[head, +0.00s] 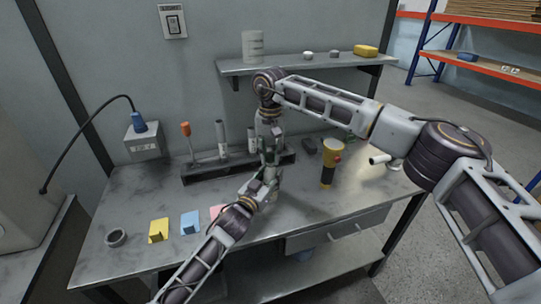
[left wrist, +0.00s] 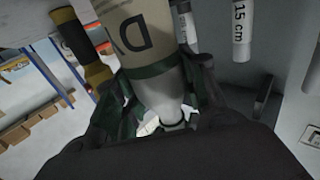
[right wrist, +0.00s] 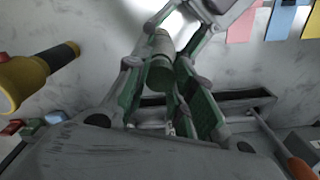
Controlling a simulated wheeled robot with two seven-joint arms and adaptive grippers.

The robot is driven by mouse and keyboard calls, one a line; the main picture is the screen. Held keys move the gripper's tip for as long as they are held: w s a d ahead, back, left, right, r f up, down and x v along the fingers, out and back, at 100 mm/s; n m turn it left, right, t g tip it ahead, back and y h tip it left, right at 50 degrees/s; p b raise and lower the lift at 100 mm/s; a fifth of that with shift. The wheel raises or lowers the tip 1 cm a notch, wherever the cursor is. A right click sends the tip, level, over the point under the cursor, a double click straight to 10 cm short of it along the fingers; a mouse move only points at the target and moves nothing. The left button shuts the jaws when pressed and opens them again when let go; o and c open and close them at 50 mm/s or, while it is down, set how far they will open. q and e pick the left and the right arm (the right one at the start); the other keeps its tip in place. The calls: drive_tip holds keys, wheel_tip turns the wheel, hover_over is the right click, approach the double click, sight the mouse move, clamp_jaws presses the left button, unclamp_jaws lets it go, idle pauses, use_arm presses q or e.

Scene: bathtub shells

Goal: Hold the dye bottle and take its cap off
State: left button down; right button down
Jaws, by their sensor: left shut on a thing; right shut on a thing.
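The dye bottle (left wrist: 137,28) is tan with a dark letter label and fills the upper middle of the left wrist view. My left gripper (head: 267,184) is shut on it over the workbench (head: 165,195). My right gripper (head: 269,148) comes down from above, just over the left one. In the right wrist view its green-padded fingers are shut around a small dull green cylinder, which looks like the cap (right wrist: 160,76). The grippers hide most of the bottle in the head view. I cannot tell whether the cap still touches the bottle's neck.
A yellow-black flashlight (head: 329,166) stands right of the grippers. A dark rack (head: 200,174) with tubes and an orange-handled tool (head: 186,130) stands behind. A wall shelf (head: 290,63) hangs above.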

sight(270, 155)
drive_tip(key=shift+r, duration=0.75)
idle(0.3)
drive_tip(key=shift+r, duration=1.95)
use_arm(q)
drive_tip(key=c, duration=0.8)
unclamp_jaws()
drive_tip(key=shift+o, duration=0.2)
drive_tip(key=shift+s+a, duration=0.1)
drive_tip(key=v, duration=1.1)
drive_tip(key=shift+s, duration=0.3)
drive_tip(key=shift+a, duration=0.15)
